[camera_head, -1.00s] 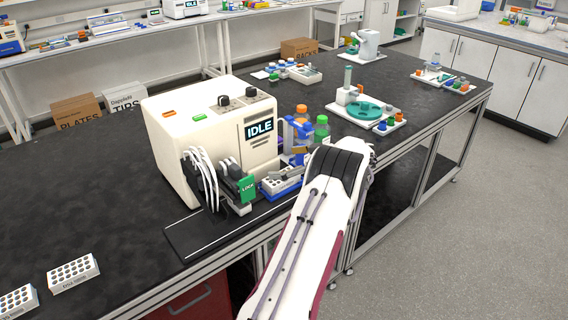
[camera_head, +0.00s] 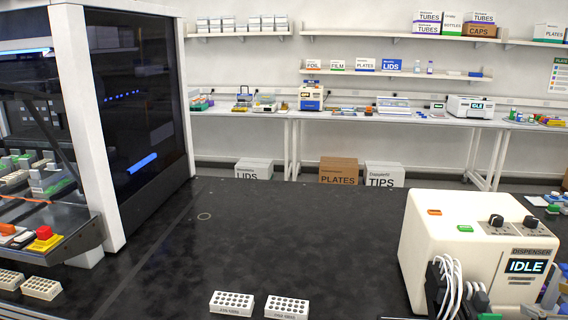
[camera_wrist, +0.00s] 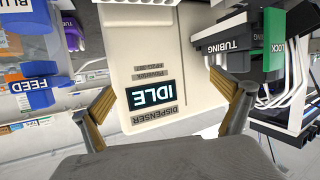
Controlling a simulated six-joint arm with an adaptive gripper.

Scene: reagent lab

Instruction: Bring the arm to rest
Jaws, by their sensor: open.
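My gripper (camera_wrist: 164,108) shows in the wrist view with its two fingers spread wide and nothing between them. The dispenser (camera_wrist: 200,60), a cream box with an IDLE display, fills the view beyond the fingers and appears upside down. A green LOCK part and a dark TUBING part (camera_wrist: 226,45) lie past the right finger. A blue FEED part (camera_wrist: 30,92) lies to the left of the left finger. In the head view the dispenser (camera_head: 440,240) stands at the right of the black bench. My gripper and arm are not visible in the head view.
White racks (camera_head: 232,303) lie at the bench's front edge. A large dark-windowed machine (camera_head: 145,100) stands on the left, with a red button on yellow (camera_head: 44,238). The middle of the black bench (camera_head: 270,240) is clear.

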